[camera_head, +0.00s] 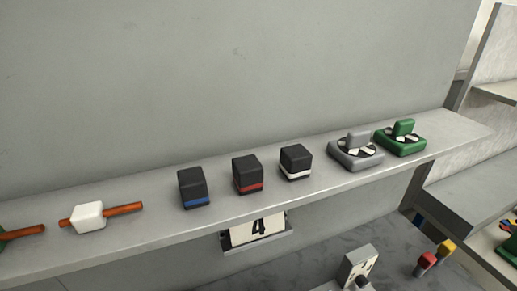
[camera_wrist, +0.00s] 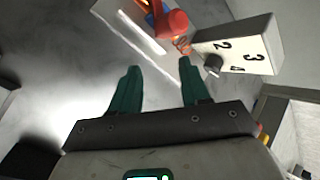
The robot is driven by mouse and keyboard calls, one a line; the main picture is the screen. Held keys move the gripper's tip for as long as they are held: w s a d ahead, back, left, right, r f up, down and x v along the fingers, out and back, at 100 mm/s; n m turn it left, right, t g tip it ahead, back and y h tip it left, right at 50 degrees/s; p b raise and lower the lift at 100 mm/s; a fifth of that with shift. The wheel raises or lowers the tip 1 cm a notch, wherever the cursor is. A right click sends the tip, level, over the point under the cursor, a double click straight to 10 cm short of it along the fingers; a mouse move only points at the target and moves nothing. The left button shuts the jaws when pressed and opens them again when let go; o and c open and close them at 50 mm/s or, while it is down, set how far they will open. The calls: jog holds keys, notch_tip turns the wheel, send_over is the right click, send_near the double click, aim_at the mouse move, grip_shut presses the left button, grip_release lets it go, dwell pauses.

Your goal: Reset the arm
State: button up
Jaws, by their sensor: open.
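My gripper (camera_wrist: 160,66) shows in the wrist view with its two dark green fingers spread apart and nothing between them. It is not seen in the head view, and neither is the rest of my arm. Ahead of the fingers are an orange-red part (camera_wrist: 172,24) and, to the right, a pale box (camera_wrist: 246,44) marked 2, 3 and 4 with a dark knob on its side. The fingertips look close to these in the picture, but I cannot tell the true gap.
A grey shelf (camera_head: 145,233) holds a blue-striped block (camera_head: 193,187), a red-striped block (camera_head: 247,174), a white-striped block (camera_head: 295,161), a grey holder (camera_head: 355,152), a green holder (camera_head: 401,138) and a white block (camera_head: 88,217) on an orange rod. Below are a "4" sign (camera_head: 258,230) and red and yellow knobs.

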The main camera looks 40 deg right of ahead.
jog(key=a+n+y, duration=0.1)
jog(key=n, duration=0.2)
jog(key=a+f+n+g+y, duration=0.1)
jog(key=a+n, duration=0.1)
jog(key=n, duration=0.1)
jog(key=s+a+n+g+y, duration=0.1)
jog(key=a+n, duration=0.1)
jog(key=n, duration=0.2)
jog(key=shift+f, duration=0.15)
jog(key=n, duration=0.2)
jog(key=a+n+g, duration=0.1)
jog(key=shift+s+a+n, duration=0.1)
jog(key=shift+s+n, duration=0.1)
jog(key=shift+n, duration=0.2)
jog(key=n+g, duration=0.1)
jog(key=n, duration=0.3)
jog(key=a+r+n+g, duration=0.1)
jog(key=n, duration=0.4)
jog(key=a+r+n+g, duration=0.1)
jog(key=n, duration=0.3)
jog(key=shift+w+a+r+g, duration=0.2)
jog(key=shift+w+g, duration=0.1)
jog(key=shift+w, duration=0.1)
jog(key=shift+d+h, duration=0.1)
jog(key=shift+h, duration=0.2)
